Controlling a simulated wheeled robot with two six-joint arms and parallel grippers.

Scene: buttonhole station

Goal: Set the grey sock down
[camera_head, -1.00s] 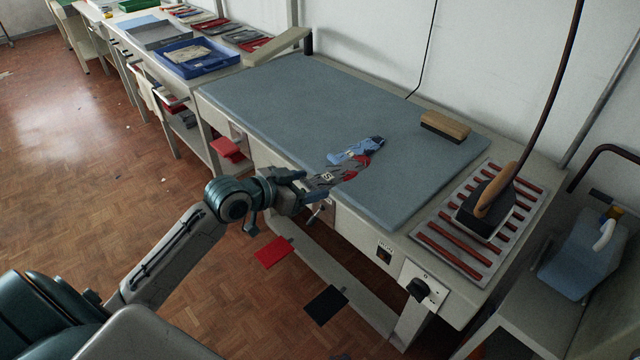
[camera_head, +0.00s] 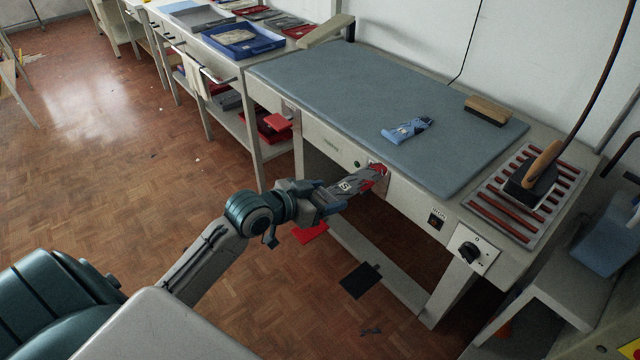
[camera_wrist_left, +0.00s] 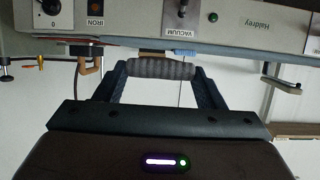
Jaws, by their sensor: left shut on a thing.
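The grey sock (camera_head: 358,184), with a red toe and a small pale mark, is held by my left gripper (camera_head: 326,197). The jaws are shut on its near end, and the red toe points away from me. In the head view it overlaps the front edge of the ironing table. In the left wrist view the sock (camera_wrist_left: 160,68) shows as a ribbed grey roll between the two fingers (camera_wrist_left: 160,78), with the table's control panel beyond. A blue sock (camera_head: 407,130) lies on the table's blue-grey top (camera_head: 350,95). My right gripper is out of view.
A wooden-backed brush (camera_head: 487,110) lies at the back right of the top. An iron (camera_head: 533,175) stands on a red-barred rest (camera_head: 490,205). A blue tray (camera_head: 243,40) is on the far-left bench. Much of the tabletop is clear. A black pedal (camera_head: 361,280) is on the floor.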

